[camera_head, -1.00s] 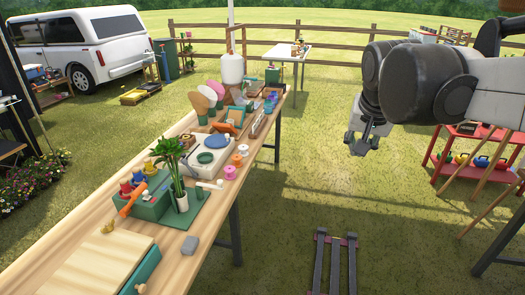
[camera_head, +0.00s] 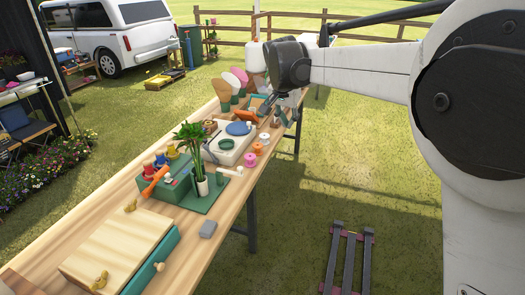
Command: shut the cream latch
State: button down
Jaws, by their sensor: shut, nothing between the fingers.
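A pale wooden box (camera_head: 112,246) with a teal drawer front (camera_head: 152,263) and a round knob sits at the near end of the long table. My gripper (camera_head: 271,111) is small and dark in view, shut and empty, over the far part of the table, well away from the box.
My arm fills the upper right. Grass to the table's right is mostly open.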

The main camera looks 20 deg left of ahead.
jog(key=a+f, duration=0.5)
jog(key=a, duration=0.3)
jog(key=a+f, duration=0.4)
jog(key=a, duration=0.4)
jog(key=shift+f, duration=0.4)
jog(key=shift+w+f, duration=0.1)
jog(key=shift+f, duration=0.05)
jog(key=x, duration=1)
jog(key=s, duration=0.4)
jog(key=shift+s+f+p, duration=0.1)
jog(key=shift+f+p, duration=0.15)
jog(key=shift+p, duration=0.15)
jog(key=shift+d+h, duration=0.15)
jog(key=shift+h, duration=0.15)
